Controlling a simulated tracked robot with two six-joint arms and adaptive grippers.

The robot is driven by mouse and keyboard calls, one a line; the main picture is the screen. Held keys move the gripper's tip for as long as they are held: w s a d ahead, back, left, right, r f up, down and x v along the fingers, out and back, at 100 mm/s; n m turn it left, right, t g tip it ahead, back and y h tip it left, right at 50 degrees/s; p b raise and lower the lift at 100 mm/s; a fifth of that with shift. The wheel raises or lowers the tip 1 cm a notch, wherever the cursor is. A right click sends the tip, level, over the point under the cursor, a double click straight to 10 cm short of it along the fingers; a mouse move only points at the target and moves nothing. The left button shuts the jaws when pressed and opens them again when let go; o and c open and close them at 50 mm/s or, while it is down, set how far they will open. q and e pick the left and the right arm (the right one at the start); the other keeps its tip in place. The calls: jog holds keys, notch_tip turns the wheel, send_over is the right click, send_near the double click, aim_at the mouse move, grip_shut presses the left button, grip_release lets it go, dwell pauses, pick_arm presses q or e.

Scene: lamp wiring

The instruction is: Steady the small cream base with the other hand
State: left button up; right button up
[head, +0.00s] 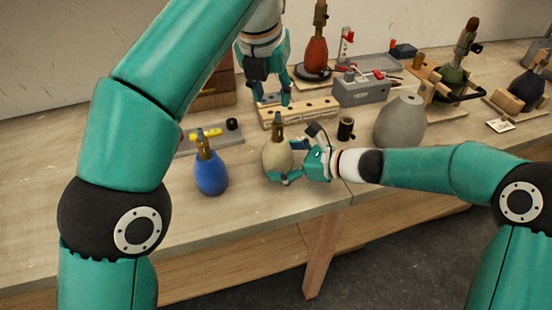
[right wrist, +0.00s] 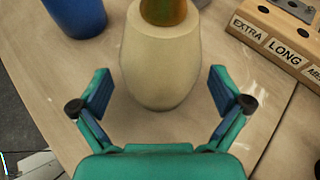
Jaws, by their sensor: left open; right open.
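The small cream base (head: 277,160) stands upright on the bench in the head view, with a brass-coloured fitting (head: 279,125) on its top. My right gripper (head: 284,164) is low at the cream base with its fingers spread. In the right wrist view the cream base (right wrist: 161,65) stands between the open fingers of the right gripper (right wrist: 160,95), with a gap on each side. My left gripper (head: 271,101) is open, higher up and just behind the cream base, over the wooden block with holes. It holds nothing that I can see.
A blue base (head: 211,174) stands left of the cream one. The wooden block (head: 300,112) has labels including EXTRA and LONG in the right wrist view (right wrist: 282,45). A grey base (head: 400,124), a dark cup (head: 346,128) and a grey toolbox (head: 361,91) stand to the right. The bench front is clear.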

jog(key=shift+x, duration=1)
jog(key=c, duration=1.8)
jog(key=shift+o, duration=0.2)
jog(key=o, duration=1)
jog(key=c, duration=0.5)
